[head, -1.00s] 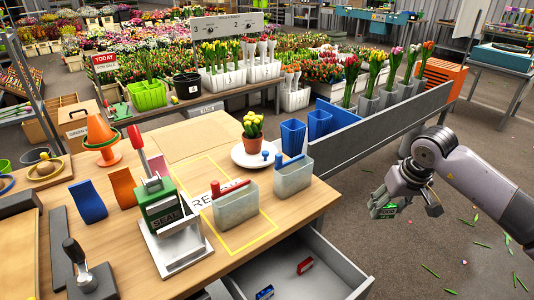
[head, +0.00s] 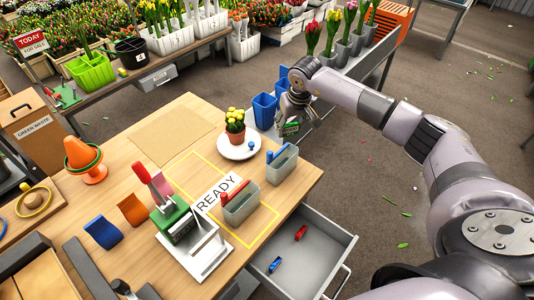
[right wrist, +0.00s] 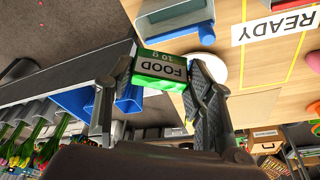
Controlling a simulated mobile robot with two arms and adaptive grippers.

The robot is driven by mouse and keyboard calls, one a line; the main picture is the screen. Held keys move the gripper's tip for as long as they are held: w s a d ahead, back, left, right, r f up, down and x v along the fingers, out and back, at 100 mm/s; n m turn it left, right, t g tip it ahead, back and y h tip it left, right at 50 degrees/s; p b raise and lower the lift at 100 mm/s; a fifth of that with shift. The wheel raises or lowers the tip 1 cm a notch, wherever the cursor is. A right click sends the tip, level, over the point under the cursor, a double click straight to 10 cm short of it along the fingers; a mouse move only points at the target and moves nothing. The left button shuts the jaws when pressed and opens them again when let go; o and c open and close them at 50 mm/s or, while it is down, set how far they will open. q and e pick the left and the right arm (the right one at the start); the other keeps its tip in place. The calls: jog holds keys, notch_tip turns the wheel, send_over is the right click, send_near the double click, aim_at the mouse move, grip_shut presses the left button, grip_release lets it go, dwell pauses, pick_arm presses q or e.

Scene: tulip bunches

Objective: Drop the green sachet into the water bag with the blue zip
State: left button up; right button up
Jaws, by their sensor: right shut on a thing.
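The green sachet (head: 290,128), labelled FOOD, is held by my right gripper (head: 292,119). In the right wrist view the sachet (right wrist: 160,70) sits between the two fingers, label upside down. The water bag with the blue zip (head: 281,168) stands upright on the table, grey and translucent, with a blue bar along its top. In the head view the sachet is just beyond and slightly right of this bag, apart from it. The similar bag with the red zip (head: 240,206) stands to its left. My left gripper is out of view.
A white plate with a potted yellow plant (head: 236,137) stands beside the blue-zip bag. Blue bins (head: 264,109) are behind the gripper. An open drawer (head: 318,239) with a red and a blue item juts out below the table's right edge.

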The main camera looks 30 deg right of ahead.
jog(key=shift+f, duration=0.1)
jog(key=shift+d+f+b, duration=0.1)
jog(key=shift+f+b, duration=0.3)
jog(key=shift+f, duration=0.2)
notch_tip(320, 180, down, 4)
jog(key=shift+f+b, duration=0.25)
jog(key=shift+b, duration=0.65)
jog(key=o, duration=0.8)
jog(key=shift+o, duration=0.2)
jog(key=shift+r, duration=0.1)
